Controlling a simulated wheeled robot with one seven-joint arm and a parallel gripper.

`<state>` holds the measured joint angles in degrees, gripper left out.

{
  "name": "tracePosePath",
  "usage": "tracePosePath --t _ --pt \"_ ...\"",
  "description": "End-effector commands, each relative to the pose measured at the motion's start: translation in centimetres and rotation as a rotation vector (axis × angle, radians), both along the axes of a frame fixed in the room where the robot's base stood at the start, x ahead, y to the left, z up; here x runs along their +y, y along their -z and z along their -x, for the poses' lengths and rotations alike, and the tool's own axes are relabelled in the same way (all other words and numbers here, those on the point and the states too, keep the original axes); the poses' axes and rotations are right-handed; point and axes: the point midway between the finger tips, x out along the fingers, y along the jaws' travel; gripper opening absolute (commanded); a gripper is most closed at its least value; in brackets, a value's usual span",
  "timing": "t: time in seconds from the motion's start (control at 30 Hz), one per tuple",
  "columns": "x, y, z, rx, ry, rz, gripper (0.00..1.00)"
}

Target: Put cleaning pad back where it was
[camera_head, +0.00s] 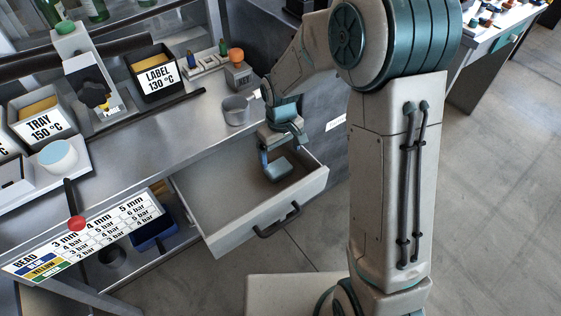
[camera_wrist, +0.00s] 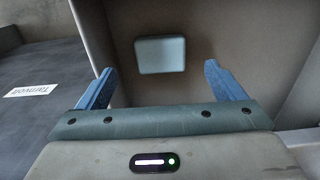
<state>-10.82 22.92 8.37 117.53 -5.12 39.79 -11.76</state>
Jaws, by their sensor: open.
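The cleaning pad (camera_head: 277,168), a small pale blue rounded block, lies on the floor of the open drawer (camera_head: 222,202). It also shows in the wrist view (camera_wrist: 160,54), flat on the drawer floor beyond the fingertips. My gripper (camera_head: 277,156) is low over the drawer's right part and points down at the pad. In the wrist view my gripper (camera_wrist: 158,80) has its two blue fingers wide apart with nothing between them. The pad appears apart from both fingers. In the head view the fingers partly cover it.
The drawer's front panel with a dark handle (camera_head: 277,221) is pulled out from the bench. The drawer's left part is bare. A blue bin (camera_head: 153,233) sits below the bench.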

Motion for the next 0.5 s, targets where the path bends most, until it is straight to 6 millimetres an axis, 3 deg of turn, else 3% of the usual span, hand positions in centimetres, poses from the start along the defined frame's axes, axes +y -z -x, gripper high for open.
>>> tracePosePath --t 0.03,0.2,0.5 --pt "0.0 -1.2 -0.1 -0.004 0.001 -0.001 0.89" --pt "0.0 -3.3 0.0 -0.001 0.001 -0.001 0.89" --pt "-0.4 -4.7 0.3 -0.006 0.013 0.001 0.89"
